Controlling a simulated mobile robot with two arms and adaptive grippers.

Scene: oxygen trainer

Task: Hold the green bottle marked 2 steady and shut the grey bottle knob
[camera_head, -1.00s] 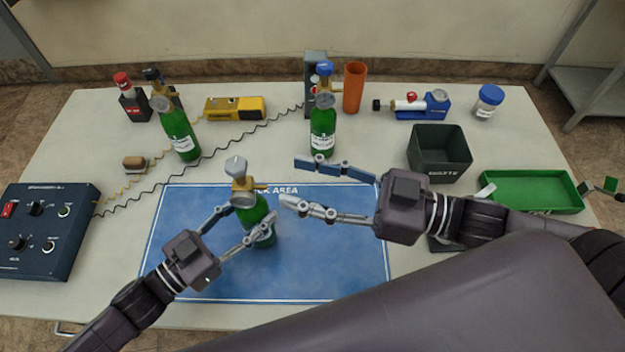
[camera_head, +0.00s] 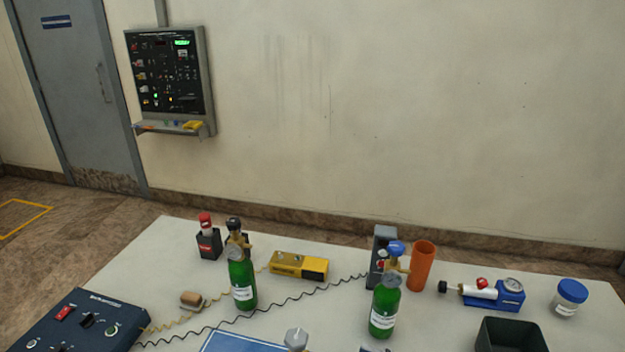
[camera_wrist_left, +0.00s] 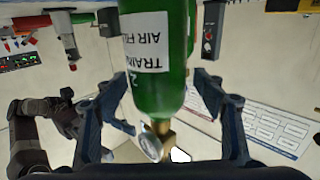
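The green bottle marked 2 (camera_wrist_left: 160,60) appears upside down in the left wrist view, between the two fingers of my left gripper (camera_wrist_left: 158,90). Its label reads training air, with a 2. I cannot tell whether the fingers press on it. Its brass valve and round gauge (camera_wrist_left: 150,146) are close to the camera. In the head view only its grey knob (camera_head: 296,339) shows at the bottom edge; the body is out of frame. Part of my right arm (camera_wrist_left: 45,112) shows at the left of the wrist view; its finger opening is unclear.
Two other green bottles, left (camera_head: 242,285) and right (camera_head: 384,310), are on the table. A yellow device (camera_head: 299,266), an orange cup (camera_head: 421,266), a blue pump device (camera_head: 508,294), a dark bin (camera_head: 510,336) and a control box (camera_head: 85,322) surround the blue mat (camera_head: 240,343).

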